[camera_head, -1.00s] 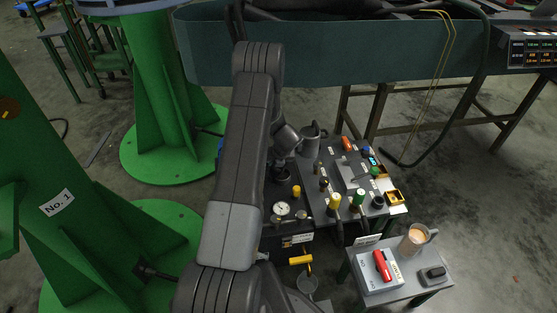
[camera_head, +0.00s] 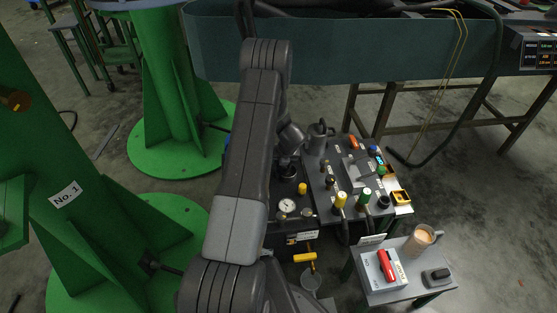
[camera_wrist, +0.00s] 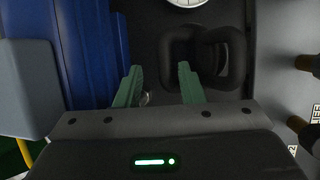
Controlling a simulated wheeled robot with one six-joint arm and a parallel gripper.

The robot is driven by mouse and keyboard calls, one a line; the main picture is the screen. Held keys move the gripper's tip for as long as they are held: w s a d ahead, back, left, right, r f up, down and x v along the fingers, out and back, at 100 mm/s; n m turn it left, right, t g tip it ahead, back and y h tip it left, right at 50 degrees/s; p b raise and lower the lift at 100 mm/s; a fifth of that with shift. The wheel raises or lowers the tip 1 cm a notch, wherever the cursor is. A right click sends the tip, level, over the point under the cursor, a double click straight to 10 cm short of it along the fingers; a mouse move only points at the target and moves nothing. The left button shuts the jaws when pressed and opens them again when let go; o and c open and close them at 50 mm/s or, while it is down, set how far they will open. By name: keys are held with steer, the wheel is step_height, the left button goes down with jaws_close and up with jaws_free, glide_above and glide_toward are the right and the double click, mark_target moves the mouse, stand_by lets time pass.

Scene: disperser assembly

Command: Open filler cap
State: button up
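A black part with a rounded, loop-like top (camera_wrist: 223,52), which looks like the filler cap, sits on a dark surface in the wrist view. My gripper (camera_wrist: 160,84) shows two green fingers standing apart, with a clear gap and nothing held between them. The right finger overlaps the cap's left edge in the picture; I cannot tell whether they touch. In the head view my arm reaches down over the dark machine unit (camera_head: 285,238), and the fingertips and cap are hard to make out there.
A white gauge (camera_head: 287,206) and a control panel (camera_head: 342,172) with coloured knobs lie right of my arm. A blue ribbed body (camera_wrist: 92,50) stands close left of the fingers. A small table (camera_head: 403,283) with a mug (camera_head: 421,240) is at lower right.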

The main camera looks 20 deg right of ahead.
steer(key=shift+s+a+f, duration=0.1)
steer(key=shift+s, duration=0.15)
steer(key=p+v, duration=0.2)
steer(key=v, duration=1.2)
steer(key=shift+w+p, duration=0.3)
steer(key=shift+p, duration=0.1)
